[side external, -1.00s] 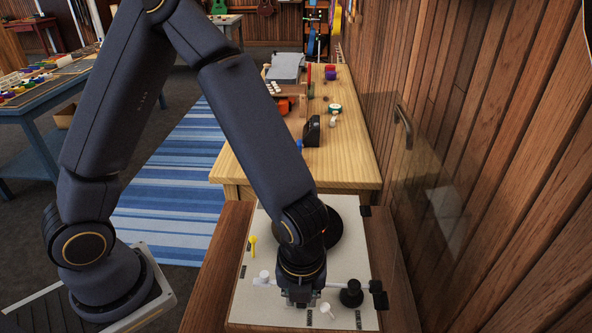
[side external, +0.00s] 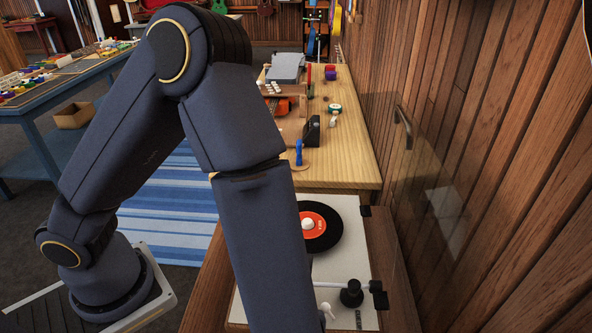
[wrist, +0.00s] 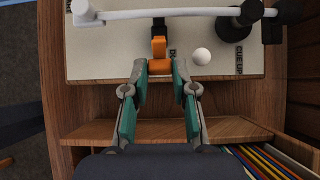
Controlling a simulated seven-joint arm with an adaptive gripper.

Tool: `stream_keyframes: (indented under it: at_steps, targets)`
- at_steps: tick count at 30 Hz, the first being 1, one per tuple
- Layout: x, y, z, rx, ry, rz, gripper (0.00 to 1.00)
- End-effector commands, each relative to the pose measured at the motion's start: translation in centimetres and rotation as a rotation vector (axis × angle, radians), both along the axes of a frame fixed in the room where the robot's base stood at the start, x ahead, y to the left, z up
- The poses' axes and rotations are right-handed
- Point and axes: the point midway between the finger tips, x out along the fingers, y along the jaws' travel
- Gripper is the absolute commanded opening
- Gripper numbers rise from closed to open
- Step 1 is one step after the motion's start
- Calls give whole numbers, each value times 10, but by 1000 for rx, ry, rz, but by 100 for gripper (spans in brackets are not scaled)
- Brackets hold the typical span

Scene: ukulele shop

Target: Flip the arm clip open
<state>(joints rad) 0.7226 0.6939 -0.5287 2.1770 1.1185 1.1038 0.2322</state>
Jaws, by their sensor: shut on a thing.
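In the wrist view, the fingertips of my gripper (wrist: 160,70) are shut on an orange tab (wrist: 158,47). A black strip (wrist: 158,24) runs from this piece up to the white tonearm (wrist: 200,13); it looks like the arm clip, but how it joins the tab is unclear. The tonearm lies across the turntable deck (wrist: 100,58) and ends at the black pivot (wrist: 248,12) on the right. In the side external view, the pivot (side external: 351,294) shows, but my arm hides my gripper and the clip.
A white round knob (wrist: 201,56) stands close right of my fingers, beside the "CUE UP" print. A black record with a red label (side external: 318,226) lies on the deck. The wooden case edge (wrist: 215,90) is below my fingers. A wood wall (side external: 470,180) rises on the right.

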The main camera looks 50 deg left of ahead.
Motion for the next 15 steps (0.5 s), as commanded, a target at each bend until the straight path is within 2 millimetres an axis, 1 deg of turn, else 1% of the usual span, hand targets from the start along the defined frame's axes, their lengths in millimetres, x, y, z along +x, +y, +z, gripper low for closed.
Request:
stream_keyframes:
  at_steps: [10, 11, 15]
  targets:
    - [1, 0, -1, 1, 1, 1, 0]
    - [1, 0, -1, 1, 1, 1, 29]
    - [1, 0, -1, 1, 1, 1, 43]
